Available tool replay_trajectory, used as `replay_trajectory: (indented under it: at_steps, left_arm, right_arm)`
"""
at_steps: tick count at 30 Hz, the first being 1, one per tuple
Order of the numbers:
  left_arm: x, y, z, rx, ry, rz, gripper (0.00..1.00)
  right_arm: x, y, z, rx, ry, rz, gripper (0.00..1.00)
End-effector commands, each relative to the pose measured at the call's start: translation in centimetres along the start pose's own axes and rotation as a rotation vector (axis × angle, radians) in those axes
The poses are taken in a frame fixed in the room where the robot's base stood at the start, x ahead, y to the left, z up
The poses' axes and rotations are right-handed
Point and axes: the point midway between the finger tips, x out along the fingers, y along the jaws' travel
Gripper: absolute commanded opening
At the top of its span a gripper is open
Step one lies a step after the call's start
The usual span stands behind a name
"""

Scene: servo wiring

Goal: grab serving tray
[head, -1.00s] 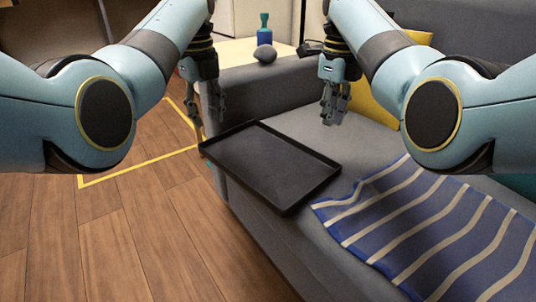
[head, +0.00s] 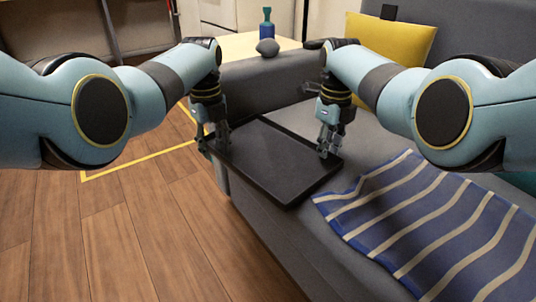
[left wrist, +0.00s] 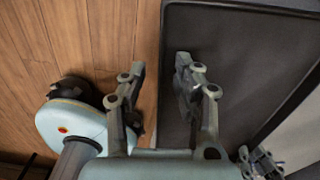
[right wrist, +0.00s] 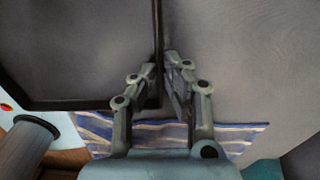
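The serving tray (head: 270,165) is a black, shallow rectangle with a raised rim, lying on the grey sofa seat. It also shows in the left wrist view (left wrist: 235,60) and the right wrist view (right wrist: 75,50). My left gripper (head: 211,150) is at its left edge, with fingers apart on either side of the rim and a gap visible. My right gripper (head: 327,152) is at its right edge near a corner, fingers pointing down on either side of the rim. Its fingertips are close together; whether they press on the rim is unclear.
A blue striped cloth (head: 430,215) lies on the seat just right of the tray. A yellow cushion (head: 390,45) leans at the back. Wood floor is at left.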

Motion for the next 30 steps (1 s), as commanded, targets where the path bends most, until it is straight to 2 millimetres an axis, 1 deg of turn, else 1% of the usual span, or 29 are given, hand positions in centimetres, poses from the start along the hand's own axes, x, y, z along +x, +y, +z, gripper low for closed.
replay_trajectory:
  at_steps: [3, 10, 11, 12, 13, 15, 18, 30]
  left_arm:
    - [0.33, -0.01, 0.02, 0.0, 0.0, -0.001, 0.31]
    - [0.36, -0.01, 0.03, 0.0, 0.0, -0.001, 0.31]
    - [0.36, -0.01, 0.02, 0.0, 0.0, -0.001, 0.29]
    - [0.36, -0.01, 0.02, 0.0, 0.0, -0.001, 0.24]
    - [0.35, -0.01, 0.02, 0.0, -0.001, -0.001, 0.2]
    - [0.35, -0.01, 0.02, 0.0, 0.0, -0.001, 0.11]
    - [0.35, -0.01, 0.02, 0.0, 0.0, -0.001, 0.0]
    - [0.29, -0.04, 0.04, 0.0, -0.001, -0.002, 0.0]
  right_arm:
    - [0.34, -0.01, -0.02, 0.0, 0.0, 0.0, 0.1]
    - [0.37, -0.02, -0.02, 0.0, 0.0, 0.0, 0.1]
    - [0.38, -0.02, -0.02, 0.0, 0.0, 0.0, 0.08]
    - [0.37, -0.02, -0.02, 0.0, 0.0, 0.0, 0.03]
    - [0.37, -0.02, -0.02, 0.0, 0.0, 0.0, 0.0]
    - [0.37, -0.02, -0.02, 0.0, 0.0, 0.0, 0.0]
    - [0.37, -0.02, -0.02, 0.0, 0.0, 0.0, 0.0]
    - [0.31, -0.04, 0.01, 0.0, -0.001, -0.001, 0.0]
